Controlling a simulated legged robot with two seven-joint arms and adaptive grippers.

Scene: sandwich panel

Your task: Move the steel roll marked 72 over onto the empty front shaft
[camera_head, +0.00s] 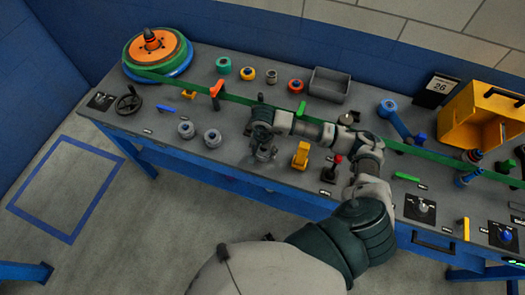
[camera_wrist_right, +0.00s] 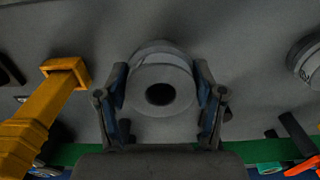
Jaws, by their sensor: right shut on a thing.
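My right gripper (camera_head: 262,152) hangs over the front part of the bench. In the right wrist view, it (camera_wrist_right: 162,98) is shut on a grey steel roll (camera_wrist_right: 160,70) with a dark round centre, one finger on each side. No number can be read on this roll. Two more steel rolls, a left one (camera_head: 186,130) and a right one (camera_head: 212,138), stand to the left of the gripper in the head view. A steel roll also shows at the right edge of the wrist view (camera_wrist_right: 308,62). I cannot pick out the empty front shaft for certain. My left gripper is not in view.
A yellow lever block (camera_head: 301,155) stands close right of the gripper, with a red-knobbed joystick (camera_head: 332,168) beyond. A green strip (camera_head: 236,98) runs along the bench behind. A grey bin (camera_head: 329,84) and a yellow crate (camera_head: 475,118) stand farther back.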

